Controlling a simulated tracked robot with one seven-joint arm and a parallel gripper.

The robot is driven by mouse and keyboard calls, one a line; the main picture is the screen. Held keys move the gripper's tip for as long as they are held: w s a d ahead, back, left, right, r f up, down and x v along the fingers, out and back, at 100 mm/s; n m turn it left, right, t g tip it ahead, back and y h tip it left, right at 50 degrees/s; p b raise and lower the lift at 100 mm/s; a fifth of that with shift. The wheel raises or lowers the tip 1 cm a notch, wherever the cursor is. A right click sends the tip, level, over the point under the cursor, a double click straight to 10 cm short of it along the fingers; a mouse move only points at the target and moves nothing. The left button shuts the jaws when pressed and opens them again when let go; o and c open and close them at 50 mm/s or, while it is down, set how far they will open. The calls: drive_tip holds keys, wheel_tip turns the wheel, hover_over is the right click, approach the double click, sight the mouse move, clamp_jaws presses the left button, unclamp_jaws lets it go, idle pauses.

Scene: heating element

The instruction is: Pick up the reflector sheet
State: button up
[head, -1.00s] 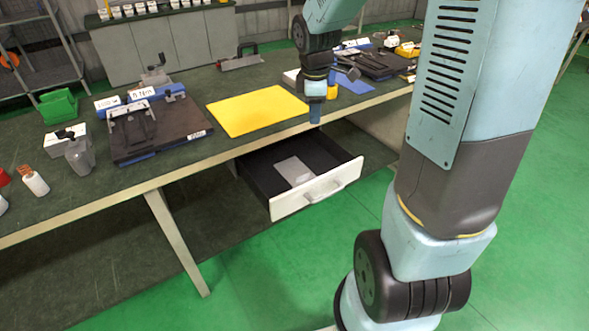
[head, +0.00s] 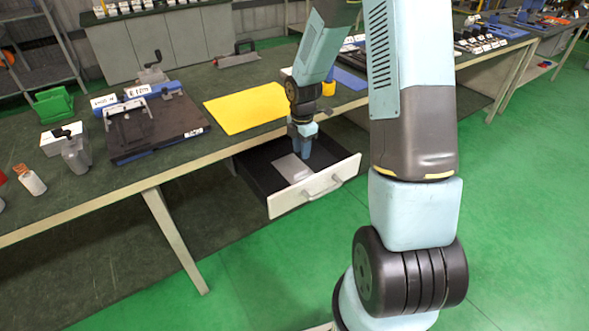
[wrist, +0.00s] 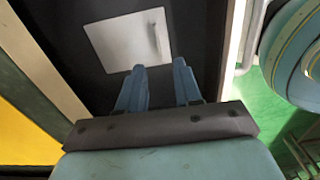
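The reflector sheet (head: 292,168) is a light grey, flat, squarish plate lying on the dark floor of the open drawer (head: 318,188). It also shows in the wrist view (wrist: 118,38), with a thin raised strip near its right side. My gripper (head: 303,153) points down over the drawer, near the sheet's right side in the head view. In the wrist view its two blue fingers (wrist: 158,72) are apart with nothing between them. The fingertips lie at the sheet's near edge in that view. I cannot tell the exact height above the sheet.
The drawer's white front with its handle (head: 337,181) stands out from under the green workbench (head: 200,158). A yellow sheet (head: 245,108) lies on the bench near the edge above the drawer. A dark board with a clamp fixture (head: 155,125) is to its left.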

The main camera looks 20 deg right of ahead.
sight(301, 168)
drive_tip(key=shift+w+f, duration=0.15)
drive_tip(key=shift+f, duration=2.2)
drive_tip(key=shift+w+f, duration=0.1)
drive_tip(key=shift+f, duration=2.25)
drive_tip(key=shift+c, duration=0.4)
clamp_jaws()
